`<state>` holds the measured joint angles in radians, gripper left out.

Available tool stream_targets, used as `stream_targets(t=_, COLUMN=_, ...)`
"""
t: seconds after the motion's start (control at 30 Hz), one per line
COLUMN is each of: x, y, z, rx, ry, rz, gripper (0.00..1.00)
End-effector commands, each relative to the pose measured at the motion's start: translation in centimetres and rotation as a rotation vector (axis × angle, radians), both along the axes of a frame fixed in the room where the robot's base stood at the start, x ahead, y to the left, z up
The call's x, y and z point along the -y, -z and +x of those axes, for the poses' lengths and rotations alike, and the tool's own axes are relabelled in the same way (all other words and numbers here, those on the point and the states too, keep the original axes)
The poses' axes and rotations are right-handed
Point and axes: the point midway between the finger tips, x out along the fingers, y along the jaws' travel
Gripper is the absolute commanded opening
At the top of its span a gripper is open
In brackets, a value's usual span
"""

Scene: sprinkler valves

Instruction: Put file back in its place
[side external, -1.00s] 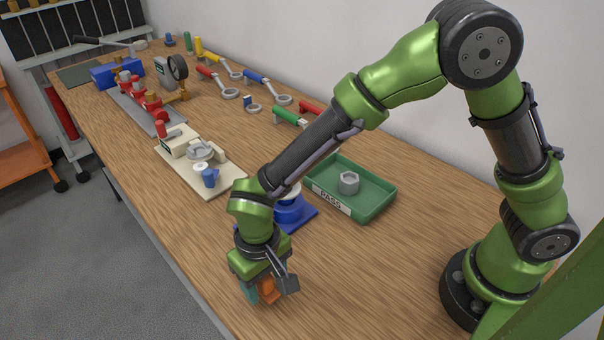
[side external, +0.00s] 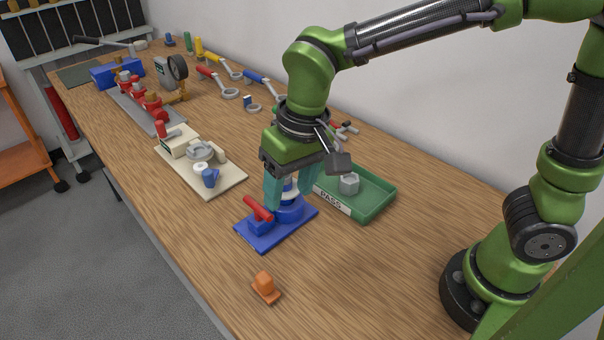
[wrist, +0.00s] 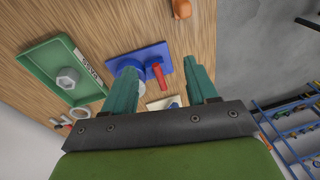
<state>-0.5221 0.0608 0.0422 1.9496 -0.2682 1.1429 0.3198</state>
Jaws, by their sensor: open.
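I cannot make out a file for certain in either view. My gripper (side external: 290,198) is open and points down over the blue fixture (side external: 279,228), with its teal fingers apart. The fixture has a red handle (side external: 257,208) and a white part on top, partly hidden by the fingers. In the wrist view the open fingers (wrist: 160,88) have the red handle (wrist: 157,74) and blue plate (wrist: 126,59) ahead of them. Nothing is clearly held. A small orange block (side external: 265,288) stands alone near the table's front; it also shows in the wrist view (wrist: 181,9).
A green PASS tray (side external: 376,207) holding a grey hex nut (side external: 349,184) is right of my gripper. A cream fixture (side external: 215,180) is to the left. Red valves (side external: 150,101) and ring-ended tools (side external: 218,81) lie farther back. Table around the orange block is clear.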

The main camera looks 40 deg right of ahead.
Motion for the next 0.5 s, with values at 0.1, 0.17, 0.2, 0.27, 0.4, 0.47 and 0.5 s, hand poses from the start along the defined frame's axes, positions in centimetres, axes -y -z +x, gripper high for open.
stream_targets(t=0.1, x=5.9, y=-3.1, z=-1.0, rx=0.110, ry=0.081, rz=0.075, gripper=0.58)
stream_targets(t=0.17, x=8.4, y=-4.1, z=-1.8, rx=0.168, ry=0.116, rz=0.103, gripper=0.58)
stream_targets(t=0.2, x=9.9, y=-4.6, z=-2.5, rx=0.207, ry=0.139, rz=0.118, gripper=0.58)
stream_targets(t=0.27, x=11.9, y=-5.1, z=-3.6, rx=0.266, ry=0.172, rz=0.136, gripper=0.58)
stream_targets(t=0.4, x=15.2, y=-5.6, z=-5.7, rx=0.385, ry=0.234, rz=0.157, gripper=0.58)
stream_targets(t=0.47, x=16.1, y=-5.6, z=-6.4, rx=0.421, ry=0.252, rz=0.158, gripper=0.58)
stream_targets(t=0.5, x=16.4, y=-5.6, z=-6.7, rx=0.439, ry=0.260, rz=0.160, gripper=0.58)
